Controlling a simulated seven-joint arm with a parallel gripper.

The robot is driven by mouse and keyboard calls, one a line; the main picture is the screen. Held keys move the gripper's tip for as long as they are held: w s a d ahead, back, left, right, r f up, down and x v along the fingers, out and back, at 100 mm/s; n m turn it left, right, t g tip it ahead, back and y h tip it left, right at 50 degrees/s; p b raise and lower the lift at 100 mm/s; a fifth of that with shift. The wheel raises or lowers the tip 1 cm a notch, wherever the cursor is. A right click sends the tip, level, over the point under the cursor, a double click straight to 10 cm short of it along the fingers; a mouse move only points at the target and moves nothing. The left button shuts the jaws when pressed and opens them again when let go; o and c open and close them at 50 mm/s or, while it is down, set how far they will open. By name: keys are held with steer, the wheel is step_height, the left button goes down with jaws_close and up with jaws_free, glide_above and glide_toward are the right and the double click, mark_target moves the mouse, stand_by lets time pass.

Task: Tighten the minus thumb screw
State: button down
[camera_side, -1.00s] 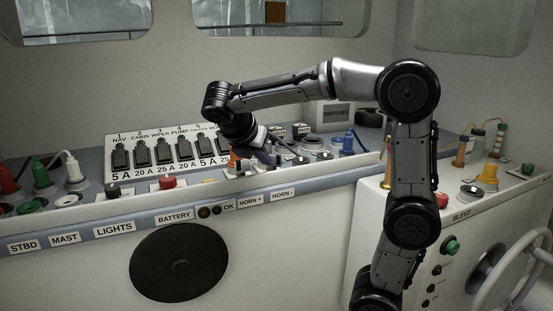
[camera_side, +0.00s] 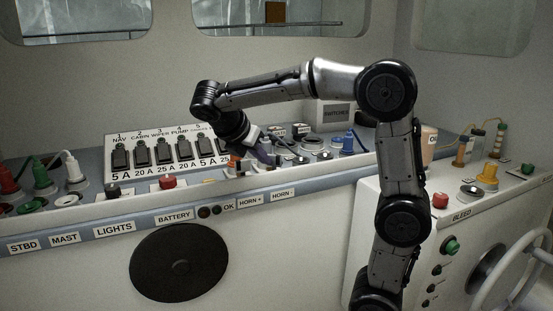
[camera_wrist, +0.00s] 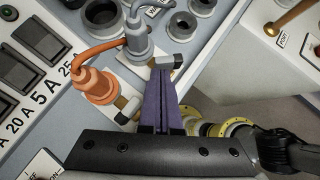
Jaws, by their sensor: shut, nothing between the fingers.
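My gripper (camera_wrist: 162,72) has purple fingers pressed together with nothing between them. In the side view, it (camera_side: 264,158) points down at the console near the HORN labels. In the wrist view, the fingertips are at a small pale bar with a dark end (camera_wrist: 178,62), which looks like the minus thumb screw beside the grey plug (camera_wrist: 138,42). The fingers hide part of it, and I cannot tell whether they touch it. A similar bar (camera_wrist: 127,105) lies left of the fingers, beside the orange plug (camera_wrist: 97,84). No plus or minus mark is readable.
Black breaker switches (camera_wrist: 38,40) stand left of the plugs. Round grey sockets (camera_wrist: 182,25) stand beyond them. The console's front edge runs close to the fingers. A white BLEED box (camera_side: 461,205) with valves stands at the right.

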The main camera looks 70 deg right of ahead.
steer(key=shift+w+d+m+g, duration=0.2)
steer(key=shift+m+g, duration=0.3)
steer(key=shift+m, duration=0.3)
steer(key=shift+w+d, duration=0.6)
stand_by(3.2)
steer(key=shift+w+d, duration=0.15)
steer(key=shift+d, duration=0.3)
steer(key=shift+w+d+m+g+y, duration=0.15)
steer(key=shift+m+g+y, duration=0.25)
steer(key=shift+m+g, duration=0.4)
steer(key=m+g+y, duration=0.1)
steer(key=m, duration=0.1)
steer(key=m+g, duration=0.1)
steer(key=m, duration=0.1)
steer(key=shift+d+y, duration=0.2)
steer(key=shift+y, duration=0.2)
steer(key=shift+s+m, duration=0.2)
steer(key=shift+m, duration=0.1)
